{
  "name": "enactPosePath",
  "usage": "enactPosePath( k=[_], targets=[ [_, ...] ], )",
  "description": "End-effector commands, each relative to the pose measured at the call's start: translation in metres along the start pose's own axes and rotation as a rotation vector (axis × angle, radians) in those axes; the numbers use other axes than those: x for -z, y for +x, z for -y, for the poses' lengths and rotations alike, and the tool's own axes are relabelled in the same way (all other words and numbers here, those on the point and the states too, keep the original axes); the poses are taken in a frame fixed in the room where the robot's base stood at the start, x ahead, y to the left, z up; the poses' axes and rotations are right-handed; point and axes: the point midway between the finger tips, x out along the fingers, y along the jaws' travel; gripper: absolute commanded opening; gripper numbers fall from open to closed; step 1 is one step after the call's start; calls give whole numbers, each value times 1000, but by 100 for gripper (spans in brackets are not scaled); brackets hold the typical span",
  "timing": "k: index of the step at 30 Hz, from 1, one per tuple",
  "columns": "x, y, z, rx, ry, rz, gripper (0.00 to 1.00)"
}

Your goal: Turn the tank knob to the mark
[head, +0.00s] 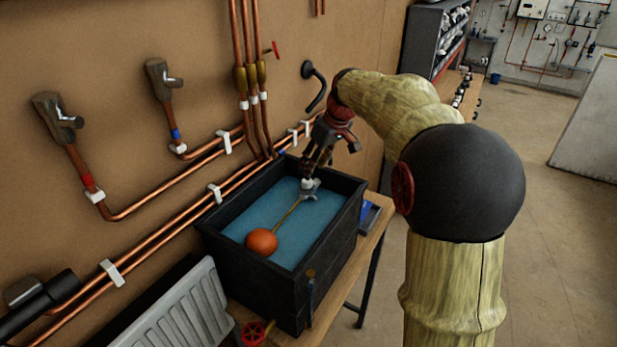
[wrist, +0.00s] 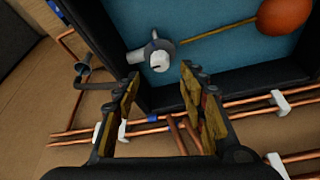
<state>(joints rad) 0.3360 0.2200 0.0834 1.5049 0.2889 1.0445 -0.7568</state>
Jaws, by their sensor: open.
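The black tank (head: 225,240) holds blue water, with an orange ball float (head: 262,241) on a thin brass rod. At the rod's far end is a grey valve body with a small white knob (head: 307,184), seen in the wrist view as a pale round end (wrist: 159,62). My gripper (head: 318,160) is above that end of the tank, pointing down, close to the knob. In the wrist view its jaws (wrist: 160,82) are open and empty, and the knob shows beyond and between the tips. I cannot make out a mark.
Copper pipes (head: 160,195) with white clips run along the wall behind the tank. A black curved pipe (head: 317,85) sticks out near my gripper. A white radiator (head: 180,312) and red handwheel (head: 256,333) are in front.

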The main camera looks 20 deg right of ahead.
Motion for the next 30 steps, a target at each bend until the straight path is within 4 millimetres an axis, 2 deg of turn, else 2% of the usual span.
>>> enactPosePath(
  k=[6, 13, 24, 30],
  targets=[
    [-1, 35, 1, 2, 1, 3, 42],
    [0, 59, 1, 0, 1, 1, 42],
    [0, 65, 1, -1, 1, 0, 41],
    [0, 65, 1, -1, 1, 0, 30]
  ],
)
